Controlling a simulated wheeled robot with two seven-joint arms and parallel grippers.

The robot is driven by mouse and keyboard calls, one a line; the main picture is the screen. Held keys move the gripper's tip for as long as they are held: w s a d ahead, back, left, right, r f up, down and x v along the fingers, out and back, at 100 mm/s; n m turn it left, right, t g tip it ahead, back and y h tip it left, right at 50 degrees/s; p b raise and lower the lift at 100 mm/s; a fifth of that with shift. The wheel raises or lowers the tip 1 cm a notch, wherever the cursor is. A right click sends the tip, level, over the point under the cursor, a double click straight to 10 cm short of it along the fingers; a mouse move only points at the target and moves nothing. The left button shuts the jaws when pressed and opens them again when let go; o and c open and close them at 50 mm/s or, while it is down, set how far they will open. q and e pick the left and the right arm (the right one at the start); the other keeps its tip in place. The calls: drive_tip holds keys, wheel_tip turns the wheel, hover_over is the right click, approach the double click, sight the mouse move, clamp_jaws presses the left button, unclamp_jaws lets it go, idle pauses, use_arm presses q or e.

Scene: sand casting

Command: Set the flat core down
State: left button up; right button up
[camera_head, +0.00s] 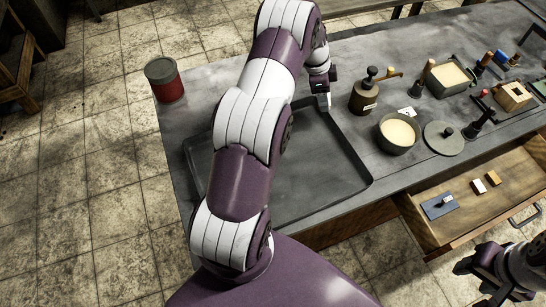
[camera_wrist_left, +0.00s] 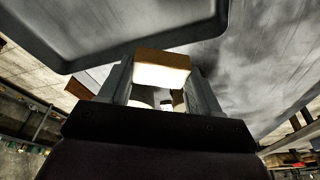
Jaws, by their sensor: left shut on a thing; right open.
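My left gripper (camera_head: 324,98) is above the far edge of the dark tray, its tips small and partly hidden by the wrist in the head view. In the left wrist view its two fingers are shut on a tan block with a bright pale face, the flat core (camera_wrist_left: 162,68). I cannot clearly make out the core in the head view, nor tell whether it touches anything. My right gripper (camera_head: 482,272) is open and empty at the lower right, in front of the open drawer.
The shallow tray (camera_head: 350,140) looks empty where visible; my left arm covers part of it. A red can (camera_head: 164,80) stands at the left corner. A plunger-topped pot (camera_head: 364,95), a bowl of sand (camera_head: 398,133) and a round lid (camera_head: 443,138) stand right. The open drawer (camera_head: 470,222) holds small blocks.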

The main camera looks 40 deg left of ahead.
use_arm(q)
drive_tip(key=a+m, duration=0.2)
drive_tip(key=a, duration=0.1)
drive_tip(key=m+b, duration=0.1)
drive_tip(key=b, duration=0.2)
hover_over(291, 141)
drive_tip(key=shift+g, duration=0.4)
drive_tip(key=f, duration=0.4)
drive_tip(key=a+f, duration=0.1)
drive_tip(key=f, duration=0.1)
drive_tip(key=shift+s, duration=0.25)
drive_tip(key=x, duration=0.2)
drive_tip(key=a+x, duration=0.1)
drive_tip(key=x, duration=0.1)
drive_tip(key=shift+s+d+p, duration=0.1)
drive_tip(key=shift+s+p, duration=0.05)
drive_tip(key=shift+p, duration=0.2)
drive_tip(key=shift+f, duration=0.2)
use_arm(e)
drive_tip(key=shift+s+d+f, duration=0.1)
drive_tip(key=shift+d+f, duration=0.1)
drive_tip(key=shift+f, duration=0.25)
drive_tip(key=shift+s+d+f, duration=0.1)
drive_tip(key=shift+d+f, duration=0.05)
drive_tip(key=shift+f, duration=0.3)
use_arm(q)
drive_tip(key=shift+f, duration=0.1)
drive_tip(key=o, duration=1.1)
use_arm(e)
drive_tip(key=shift+f, duration=0.15)
